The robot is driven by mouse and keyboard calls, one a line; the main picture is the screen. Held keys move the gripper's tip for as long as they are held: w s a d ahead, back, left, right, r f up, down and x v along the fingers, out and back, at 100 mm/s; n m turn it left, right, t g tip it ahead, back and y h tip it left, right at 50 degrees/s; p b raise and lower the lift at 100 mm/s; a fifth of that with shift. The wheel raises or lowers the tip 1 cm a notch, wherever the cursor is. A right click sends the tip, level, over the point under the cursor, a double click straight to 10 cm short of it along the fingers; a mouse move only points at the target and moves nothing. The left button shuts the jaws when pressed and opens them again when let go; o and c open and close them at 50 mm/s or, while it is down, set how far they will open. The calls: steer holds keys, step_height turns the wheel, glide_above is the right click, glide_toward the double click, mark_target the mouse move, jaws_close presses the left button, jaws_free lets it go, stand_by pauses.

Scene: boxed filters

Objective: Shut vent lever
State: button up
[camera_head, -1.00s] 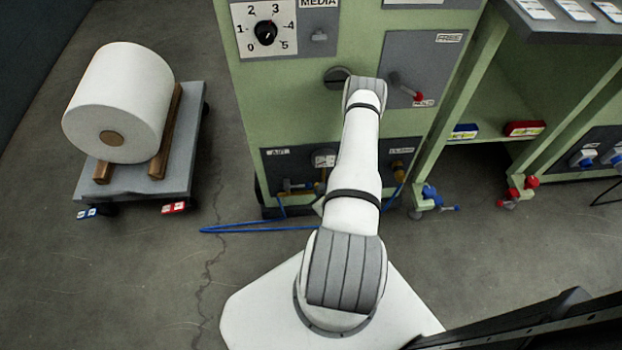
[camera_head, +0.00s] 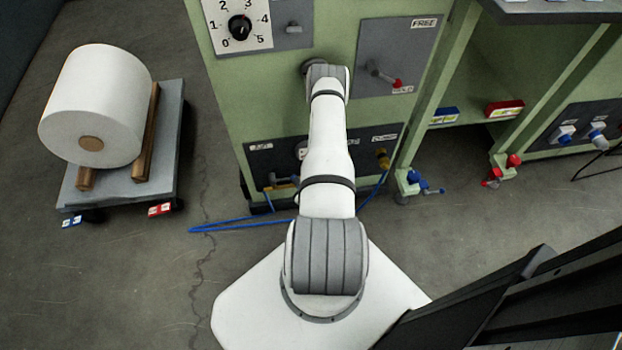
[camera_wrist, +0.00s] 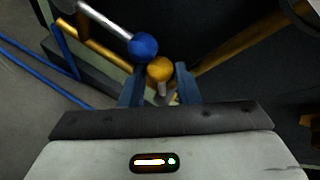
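In the wrist view my gripper (camera_wrist: 158,82) is open, its two dark fingers apart. A yellow ball knob (camera_wrist: 160,69) on a short metal stem shows between the fingertips. I cannot tell whether either finger touches it. A blue ball knob (camera_wrist: 143,47) on a silver lever (camera_wrist: 104,20) is just above and left of it. No label shows there, so I cannot tell which is the vent lever. In the head view the dark lower panel (camera_head: 340,152) carries the air fittings; my arm covers its middle, and my gripper is hidden.
A blue hose (camera_head: 240,225) lies on the floor before the green cabinet (camera_head: 260,90). A brass pipe (camera_wrist: 95,38) runs near the knobs. A cart (camera_head: 165,150) with a white roll (camera_head: 95,105) stands left. Floor between cart and cabinet is clear.

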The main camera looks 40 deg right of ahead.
steer(key=shift+s, duration=0.1)
steer(key=shift+s, duration=0.1)
steer(key=p+v, duration=0.2)
steer(key=v, duration=0.5)
steer(key=shift+s+r, duration=0.15)
steer(key=shift+r, duration=0.1)
steer(key=shift+s, duration=0.1)
